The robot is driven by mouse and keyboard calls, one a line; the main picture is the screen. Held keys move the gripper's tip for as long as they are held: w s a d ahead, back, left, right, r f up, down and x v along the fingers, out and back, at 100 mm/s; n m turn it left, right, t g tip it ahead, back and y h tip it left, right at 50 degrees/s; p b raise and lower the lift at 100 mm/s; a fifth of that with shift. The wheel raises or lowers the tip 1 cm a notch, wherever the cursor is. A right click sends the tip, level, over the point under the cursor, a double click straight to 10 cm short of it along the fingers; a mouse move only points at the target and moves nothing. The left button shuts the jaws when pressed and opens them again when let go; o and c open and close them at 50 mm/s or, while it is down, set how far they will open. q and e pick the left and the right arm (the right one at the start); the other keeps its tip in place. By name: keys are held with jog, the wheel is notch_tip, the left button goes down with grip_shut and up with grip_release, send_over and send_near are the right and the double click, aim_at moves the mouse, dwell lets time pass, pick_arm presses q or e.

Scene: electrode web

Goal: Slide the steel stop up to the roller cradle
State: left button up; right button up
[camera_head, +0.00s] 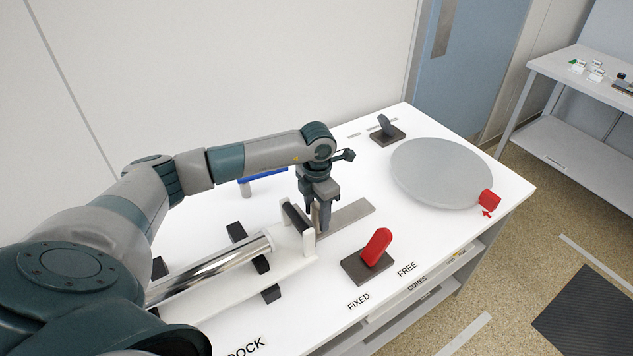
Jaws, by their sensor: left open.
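The roller cradle is a long white body (205,296) with dark blocks at its sides, and a shiny metal roller (215,268) lies in it. A flat grey steel bar (350,215) lies on the white table past the cradle's right end. My left gripper (318,225) points down over the near end of this bar, with its fingers open, beside an upright dark-topped plate (297,219) at the cradle's end. The steel stop is not clearly distinguishable; the fingers partly hide this spot. I cannot tell whether they touch anything. My right gripper is not in view.
A red lever on a dark base (368,262) stands in front, near the FIXED and FREE labels. A grey round disc (442,172) with a red block (489,199) is at the right. A black lever (386,128) and a blue bar (263,176) stand behind.

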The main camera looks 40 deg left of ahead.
pick_arm(q)
notch_tip(320, 180, up, 7)
jog(key=shift+r+b, duration=0.1)
jog(key=shift+b, duration=0.95)
notch_tip(320, 180, up, 9)
jog(key=b, duration=0.2)
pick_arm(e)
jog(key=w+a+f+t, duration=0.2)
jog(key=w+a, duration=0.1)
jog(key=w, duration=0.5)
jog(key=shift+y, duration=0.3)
pick_arm(q)
jog(key=shift+s, duration=0.1)
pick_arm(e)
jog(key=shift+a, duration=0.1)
